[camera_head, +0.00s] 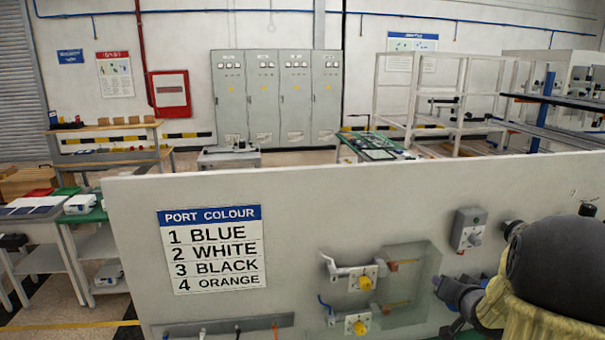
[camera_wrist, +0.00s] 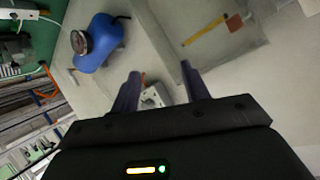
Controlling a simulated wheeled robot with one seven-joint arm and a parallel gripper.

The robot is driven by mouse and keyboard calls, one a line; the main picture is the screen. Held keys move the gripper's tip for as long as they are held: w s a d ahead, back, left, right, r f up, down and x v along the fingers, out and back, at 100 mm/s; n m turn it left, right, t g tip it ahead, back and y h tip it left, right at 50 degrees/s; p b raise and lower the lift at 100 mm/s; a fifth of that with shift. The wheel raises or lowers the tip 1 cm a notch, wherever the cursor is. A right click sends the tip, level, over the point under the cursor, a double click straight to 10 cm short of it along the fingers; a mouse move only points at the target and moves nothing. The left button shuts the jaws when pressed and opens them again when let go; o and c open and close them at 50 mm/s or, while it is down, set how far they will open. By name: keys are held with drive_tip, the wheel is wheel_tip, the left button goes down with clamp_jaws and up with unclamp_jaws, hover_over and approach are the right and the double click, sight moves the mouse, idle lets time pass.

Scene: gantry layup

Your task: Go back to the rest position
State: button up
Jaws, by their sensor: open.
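My gripper (camera_head: 446,288) is at the lower right of the head view, in front of the pale panel (camera_head: 300,200). My dark and yellowish arm covers the panel's right end. In the wrist view, my gripper (camera_wrist: 160,82) has its two dark fingers spread apart. No object is held between them. A small grey box (camera_wrist: 154,97) shows in the gap, beyond the fingers; how far off it is I cannot tell.
The panel bears a port colour sign (camera_head: 211,249), two fittings with yellow knobs (camera_head: 365,283) and a grey switch box (camera_head: 468,230). A blue object with a round dial (camera_wrist: 97,42) is at upper left in the wrist view. Tables (camera_head: 50,225) stand left.

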drive_tip(key=s+a+f+n+g, duration=0.2)
drive_tip(key=s+a+g, duration=0.1)
drive_tip(key=s+a, duration=0.3)
drive_tip(key=s+a+f+n+g+y, duration=0.1)
drive_tip(key=s+a+f+n+g, duration=0.1)
drive_tip(key=s+a, duration=0.5)
drive_tip(key=s+a+f+n+g+y+b, duration=0.1)
drive_tip(key=s+a+f+g, duration=0.3)
drive_tip(key=a, duration=0.8)
drive_tip(key=shift+s+n+g, duration=0.4)
drive_tip(key=shift+s+n, duration=0.4)
drive_tip(key=shift+s, duration=0.4)
drive_tip(key=shift+a, duration=0.1)
drive_tip(key=shift+c, duration=0.3)
drive_tip(key=shift+c, duration=0.8)
